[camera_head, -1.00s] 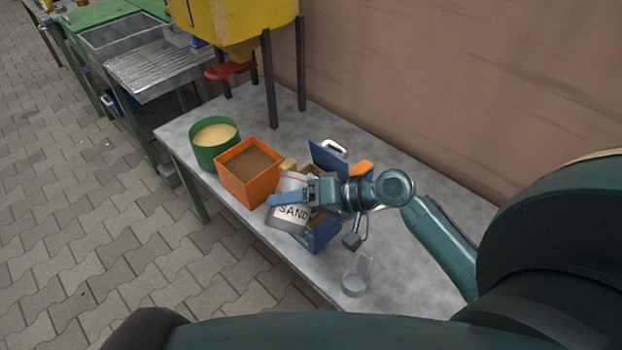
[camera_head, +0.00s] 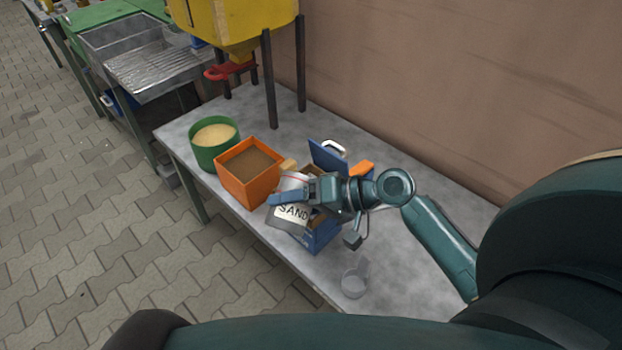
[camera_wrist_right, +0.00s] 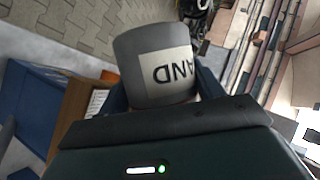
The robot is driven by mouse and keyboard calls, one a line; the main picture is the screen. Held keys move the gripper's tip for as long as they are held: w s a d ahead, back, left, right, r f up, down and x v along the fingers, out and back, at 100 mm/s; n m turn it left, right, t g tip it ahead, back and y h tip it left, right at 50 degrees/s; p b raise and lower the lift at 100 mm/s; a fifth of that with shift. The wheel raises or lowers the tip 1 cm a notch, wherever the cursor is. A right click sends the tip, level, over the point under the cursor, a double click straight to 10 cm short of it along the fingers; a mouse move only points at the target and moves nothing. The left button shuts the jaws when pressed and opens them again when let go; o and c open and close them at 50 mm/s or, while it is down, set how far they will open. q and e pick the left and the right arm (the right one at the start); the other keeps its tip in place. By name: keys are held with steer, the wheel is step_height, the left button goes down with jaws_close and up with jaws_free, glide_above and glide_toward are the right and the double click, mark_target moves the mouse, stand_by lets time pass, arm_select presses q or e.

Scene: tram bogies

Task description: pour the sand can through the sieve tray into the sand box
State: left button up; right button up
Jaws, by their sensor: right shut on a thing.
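The grey sand can (camera_head: 288,222), with a white SAND label, is held tilted by my right gripper (camera_head: 290,195), which is shut on it. In the right wrist view the can (camera_wrist_right: 145,60) fills the upper middle. The can is in front of a blue box (camera_head: 325,235), whose raised lid (camera_head: 327,157) has a white handle. The can and gripper hide much of the box's top. I cannot tell the sieve tray apart for certain, and no falling sand shows. My left gripper is not in view.
An orange box (camera_head: 261,190) with brown contents stands left of the can, and a green tub (camera_head: 203,153) of pale sand beyond it. A clear cup (camera_head: 353,285) stands near the front edge. A yellow hopper (camera_head: 235,25) stands behind. The grey table (camera_head: 330,115) has free room along the wall.

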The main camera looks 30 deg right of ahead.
steer(key=shift+r+m+y, duration=0.3)
steer(key=shift+m, duration=0.2)
stand_by(1.4)
steer(key=shift+d+r, duration=0.1)
steer(key=shift+r, duration=0.05)
stand_by(0.7)
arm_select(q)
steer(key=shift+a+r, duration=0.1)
arm_select(e)
steer(key=shift+w+d+r+m, duration=0.1)
steer(key=shift+w+d+m, duration=0.1)
steer(key=shift+m, duration=0.1)
arm_select(q)
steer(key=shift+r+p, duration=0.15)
steer(key=shift+p, duration=0.3)
arm_select(e)
steer(key=shift+w+d+r+m+y, duration=0.2)
steer(key=shift+w+d+m+y, duration=0.1)
steer(key=shift+y, duration=0.1)
stand_by(0.4)
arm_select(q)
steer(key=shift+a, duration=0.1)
arm_select(e)
steer(key=shift+w+d+r+m+g, duration=0.2)
steer(key=shift+r+m+g, duration=0.1)
steer(key=shift+g, duration=0.1)
stand_by(0.8)
